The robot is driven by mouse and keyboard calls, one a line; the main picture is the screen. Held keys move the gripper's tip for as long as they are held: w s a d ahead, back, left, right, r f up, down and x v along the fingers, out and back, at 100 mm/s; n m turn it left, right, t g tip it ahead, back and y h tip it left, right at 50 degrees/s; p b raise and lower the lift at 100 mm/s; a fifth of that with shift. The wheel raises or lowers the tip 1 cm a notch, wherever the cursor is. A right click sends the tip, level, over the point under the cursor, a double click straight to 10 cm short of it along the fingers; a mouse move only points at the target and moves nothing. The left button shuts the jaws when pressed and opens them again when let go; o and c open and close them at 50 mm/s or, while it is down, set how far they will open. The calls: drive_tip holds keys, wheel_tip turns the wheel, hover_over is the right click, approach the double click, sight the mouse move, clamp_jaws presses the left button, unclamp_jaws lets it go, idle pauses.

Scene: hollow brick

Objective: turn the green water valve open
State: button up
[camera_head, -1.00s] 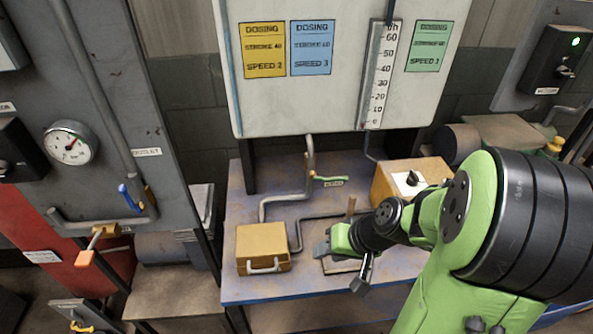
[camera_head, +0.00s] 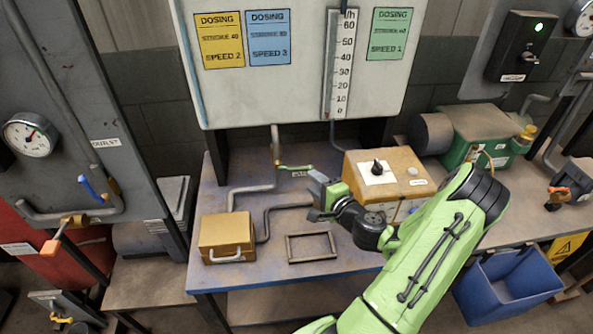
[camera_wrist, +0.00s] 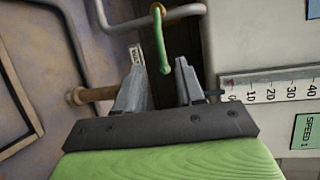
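The green water valve handle (camera_head: 295,167) sits on the grey pipe below the white dosing panel. It points to the right in the head view. In the wrist view the green handle (camera_wrist: 161,45) runs down toward the gap between my fingers. Its free end is near the fingertips, and I cannot tell whether it lies between them. My gripper (camera_head: 314,194) is just below and right of the handle's end in the head view. In the wrist view my gripper (camera_wrist: 160,72) is open, with nothing held.
A yellow box with a black knob (camera_head: 385,172) stands right of my gripper. A smaller yellow box (camera_head: 227,236) and a dark frame (camera_head: 312,247) are on the blue bench (camera_head: 262,270). The white dosing panel (camera_head: 290,95) hangs above. The grey pipe (camera_head: 276,140) runs down behind the valve.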

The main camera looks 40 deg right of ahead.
sight(299, 168)
drive_tip(key=p+x, duration=0.1)
drive_tip(key=x, duration=0.8)
drive_tip(key=shift+c, duration=0.5)
clamp_jaws()
